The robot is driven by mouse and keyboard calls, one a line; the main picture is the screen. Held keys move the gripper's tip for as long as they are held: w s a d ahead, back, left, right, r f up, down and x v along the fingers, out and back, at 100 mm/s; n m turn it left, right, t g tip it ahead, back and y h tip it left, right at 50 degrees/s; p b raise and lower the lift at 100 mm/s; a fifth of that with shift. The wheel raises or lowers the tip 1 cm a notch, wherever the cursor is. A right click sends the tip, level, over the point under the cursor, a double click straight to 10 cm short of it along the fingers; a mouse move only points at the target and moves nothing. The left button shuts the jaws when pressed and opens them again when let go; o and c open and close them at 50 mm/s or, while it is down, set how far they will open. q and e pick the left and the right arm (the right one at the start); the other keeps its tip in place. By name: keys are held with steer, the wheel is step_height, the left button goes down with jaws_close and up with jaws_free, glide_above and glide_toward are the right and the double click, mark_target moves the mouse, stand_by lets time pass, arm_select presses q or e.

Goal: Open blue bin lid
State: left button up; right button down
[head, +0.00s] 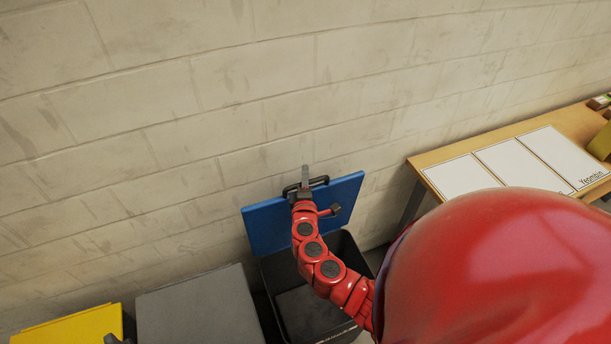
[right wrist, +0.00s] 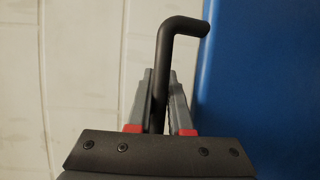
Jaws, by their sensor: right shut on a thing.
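The blue lid (head: 272,222) stands raised and tilted back near the wall, above the open dark bin (head: 318,287). A black bar handle (head: 318,182) sits on its upper edge. My right gripper (head: 305,178) is at this handle, its arm reaching over the bin opening. In the right wrist view, both fingers of the gripper (right wrist: 160,105) are closed around the dark handle bar (right wrist: 164,70), with the blue lid (right wrist: 265,90) on the right. My left gripper cannot be made out.
A grey-lidded bin (head: 200,308) and a yellow-lidded bin (head: 70,328) stand to the left, both closed. A small grey tip at the bottom edge between them is unclear. A wooden table (head: 432,187) with white panels stands right. The block wall (head: 200,130) is close behind the lid.

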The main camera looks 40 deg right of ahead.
steer(key=s+b, duration=0.1)
steer(key=s+f+b, duration=0.1)
steer(key=b, duration=0.1)
steer(key=s+b, duration=0.1)
steer(key=b, duration=0.1)
steer(key=shift+a+f+t, duration=0.15)
steer(key=shift+a+t, duration=0.15)
steer(key=shift+a, duration=0.1)
steer(key=s, duration=0.2)
steer(key=shift+s+a+r+h+b, duration=0.2)
steer(key=shift+s+a+h+b, duration=0.1)
steer(key=shift+s+b, duration=0.1)
steer(key=shift+s+a, duration=0.1)
steer(key=shift+s, duration=0.3)
